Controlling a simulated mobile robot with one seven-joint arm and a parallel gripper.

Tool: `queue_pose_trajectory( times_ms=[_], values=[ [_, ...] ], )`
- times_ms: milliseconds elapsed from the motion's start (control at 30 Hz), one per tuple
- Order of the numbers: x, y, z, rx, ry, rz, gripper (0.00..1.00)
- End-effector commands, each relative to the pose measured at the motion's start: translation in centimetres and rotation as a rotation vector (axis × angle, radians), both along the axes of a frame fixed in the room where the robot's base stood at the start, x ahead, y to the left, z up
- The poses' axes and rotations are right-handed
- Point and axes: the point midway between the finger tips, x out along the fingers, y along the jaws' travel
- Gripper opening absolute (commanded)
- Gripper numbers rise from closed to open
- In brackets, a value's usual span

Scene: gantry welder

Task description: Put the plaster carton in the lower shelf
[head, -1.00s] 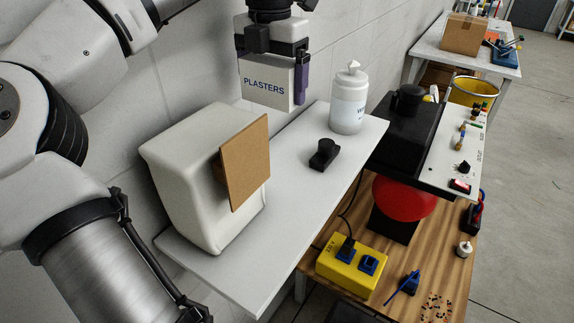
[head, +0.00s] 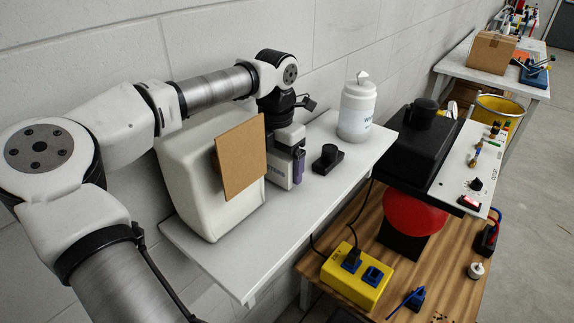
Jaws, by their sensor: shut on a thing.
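The plaster carton (head: 279,174) is a white box with dark lettering, partly hidden behind a brown board and a gripper finger. My gripper (head: 296,165) is shut on it from above, with a dark purple finger at its right side. The carton is low over or on the white shelf (head: 232,272), between the white rounded housing and a small black knob-like object. I cannot tell whether its base touches the shelf. A wooden surface (head: 315,262) lies lower, at the right.
The white housing (head: 190,205) with the brown board (head: 241,160) stands left of the carton. The black knob-like object (head: 327,160) and a white wipes tub (head: 357,110) are to the right.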

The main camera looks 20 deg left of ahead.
Motion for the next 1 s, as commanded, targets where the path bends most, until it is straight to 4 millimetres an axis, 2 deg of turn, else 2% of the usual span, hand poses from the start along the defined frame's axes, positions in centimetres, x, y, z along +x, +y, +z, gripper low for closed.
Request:
queue_pose_trajectory(
  times_ms=[67, 400, 433, 500, 833, 1000],
  values=[
    [-0.1, 0.4, -0.7, 0.000, 0.001, 0.002, 0.68],
    [-0.1, 0.4, -1.1, 0.000, 0.000, 0.001, 0.68],
    [-0.1, 0.4, -1.1, 0.000, 0.000, 0.001, 0.92],
    [-0.1, 0.4, -1.0, 0.000, 0.000, 0.001, 1.00],
    [0.0, 0.3, -0.4, 0.001, 0.000, 0.001, 1.00],
    [0.3, -1.2, 2.2, 0.002, -0.003, -0.008, 1.00]
  ],
)
